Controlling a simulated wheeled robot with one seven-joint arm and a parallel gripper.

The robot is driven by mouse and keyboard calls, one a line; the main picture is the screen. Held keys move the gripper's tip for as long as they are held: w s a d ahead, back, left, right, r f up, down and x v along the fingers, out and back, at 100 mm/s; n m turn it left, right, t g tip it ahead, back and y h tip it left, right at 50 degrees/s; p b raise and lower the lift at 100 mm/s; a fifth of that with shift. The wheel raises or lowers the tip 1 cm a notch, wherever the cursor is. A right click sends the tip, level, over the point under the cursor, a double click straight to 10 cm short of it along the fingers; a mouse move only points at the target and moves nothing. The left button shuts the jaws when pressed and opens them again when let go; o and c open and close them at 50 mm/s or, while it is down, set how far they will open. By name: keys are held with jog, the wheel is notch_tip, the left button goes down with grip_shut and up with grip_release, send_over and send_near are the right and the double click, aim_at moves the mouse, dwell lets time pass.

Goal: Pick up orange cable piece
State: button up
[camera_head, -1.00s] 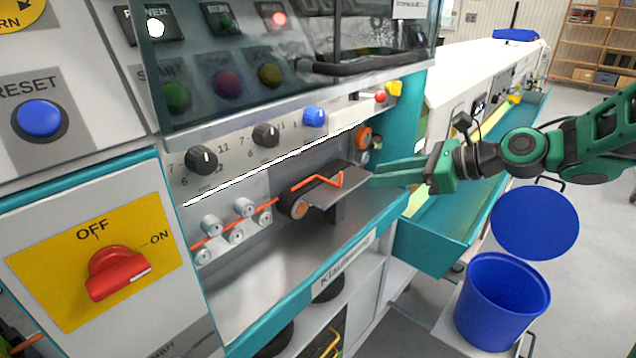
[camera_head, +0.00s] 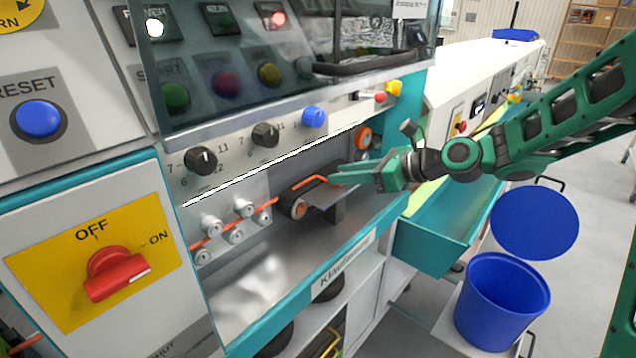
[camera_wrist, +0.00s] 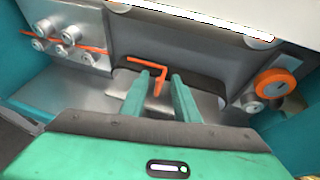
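The orange cable piece (camera_wrist: 148,62) is a short bent piece lying on the small grey plate of the machine; in the head view its left end (camera_head: 308,183) shows and the rest is hidden by my gripper. My gripper (camera_head: 332,179) is green and reaches in from the right, low over the plate. In the wrist view its two fingers (camera_wrist: 162,78) are apart, with the bent end of the cable piece between them. I see gaps beside the cable, so the fingers do not appear closed on it.
A longer orange cable (camera_head: 225,230) runs between grey rollers left of the plate. Orange-rimmed rollers (camera_wrist: 275,84) stand at the right. The machine's upper ledge overhangs the plate. A blue bin (camera_head: 500,305) and a teal trough (camera_head: 440,245) are at the right.

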jog(key=shift+x, duration=0.8)
grip_shut()
jog(key=shift+r, duration=0.15)
